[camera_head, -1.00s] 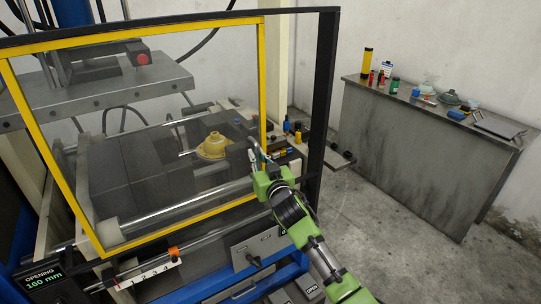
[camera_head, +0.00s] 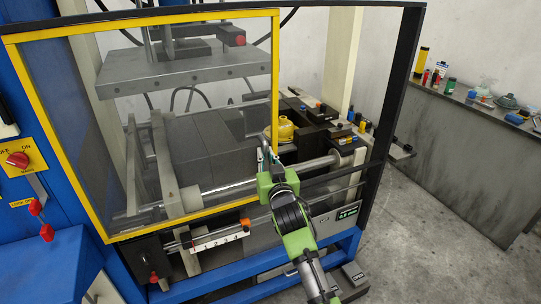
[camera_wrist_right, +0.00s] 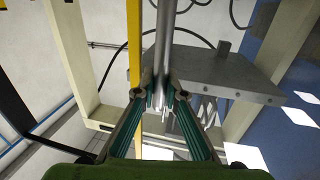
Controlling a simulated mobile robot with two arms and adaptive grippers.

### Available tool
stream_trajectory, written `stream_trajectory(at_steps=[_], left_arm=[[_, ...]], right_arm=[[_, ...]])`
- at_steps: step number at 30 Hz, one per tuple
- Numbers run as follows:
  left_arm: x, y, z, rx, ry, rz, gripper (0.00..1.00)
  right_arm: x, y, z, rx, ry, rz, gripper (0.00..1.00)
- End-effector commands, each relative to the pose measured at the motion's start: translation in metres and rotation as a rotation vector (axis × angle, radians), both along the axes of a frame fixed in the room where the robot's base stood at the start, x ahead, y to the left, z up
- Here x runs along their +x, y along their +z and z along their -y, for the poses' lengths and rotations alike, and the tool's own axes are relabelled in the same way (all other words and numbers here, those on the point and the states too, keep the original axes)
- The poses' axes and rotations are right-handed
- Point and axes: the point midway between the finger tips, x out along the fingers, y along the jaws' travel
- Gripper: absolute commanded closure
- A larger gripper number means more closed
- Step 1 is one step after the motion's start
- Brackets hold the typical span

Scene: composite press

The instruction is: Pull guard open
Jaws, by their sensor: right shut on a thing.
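The guard is a see-through panel in a yellow frame (camera_head: 277,70), standing upright in front of the press in the head view. Its right edge is well left of the black post (camera_head: 393,95), leaving an open gap. My right gripper (camera_head: 266,156) is at that right edge, low down, shut on the guard's handle. In the right wrist view the handle is a grey upright bar (camera_wrist_right: 163,50) between the fingers (camera_wrist_right: 158,98), beside the yellow edge (camera_wrist_right: 134,45). The fingertips partly hide the grip point. My left gripper is not in view.
Inside the press are a grey upper plate (camera_head: 185,72) and a yellow round part (camera_head: 284,130). A blue housing (camera_head: 50,265) stands at the left. A grey bench (camera_head: 455,140) with small items is at the right, with bare floor before it.

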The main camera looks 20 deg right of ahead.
Motion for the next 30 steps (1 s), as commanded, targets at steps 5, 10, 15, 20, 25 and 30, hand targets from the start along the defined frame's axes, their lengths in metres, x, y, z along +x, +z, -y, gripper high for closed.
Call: stream_trajectory(at_steps=[5,10,15,20,25,30], left_arm=[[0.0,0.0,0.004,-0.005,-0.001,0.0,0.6],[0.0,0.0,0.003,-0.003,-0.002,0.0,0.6],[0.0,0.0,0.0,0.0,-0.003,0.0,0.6],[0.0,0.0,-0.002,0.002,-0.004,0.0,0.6],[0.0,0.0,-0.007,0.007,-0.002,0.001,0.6],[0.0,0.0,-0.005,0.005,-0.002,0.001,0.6]], right_arm=[[0.0,-0.001,-0.003,0.0,0.001,0.0,1.0],[0.0,0.0,-0.003,0.0,0.001,0.0,1.0],[0.0,0.0,-0.003,0.001,0.001,0.0,0.72],[0.0,0.0,-0.002,0.001,0.001,0.0,0.72],[-0.001,0.0,-0.002,0.001,0.001,0.0,0.72],[-0.016,-0.001,-0.004,0.001,0.001,-0.001,0.72]])
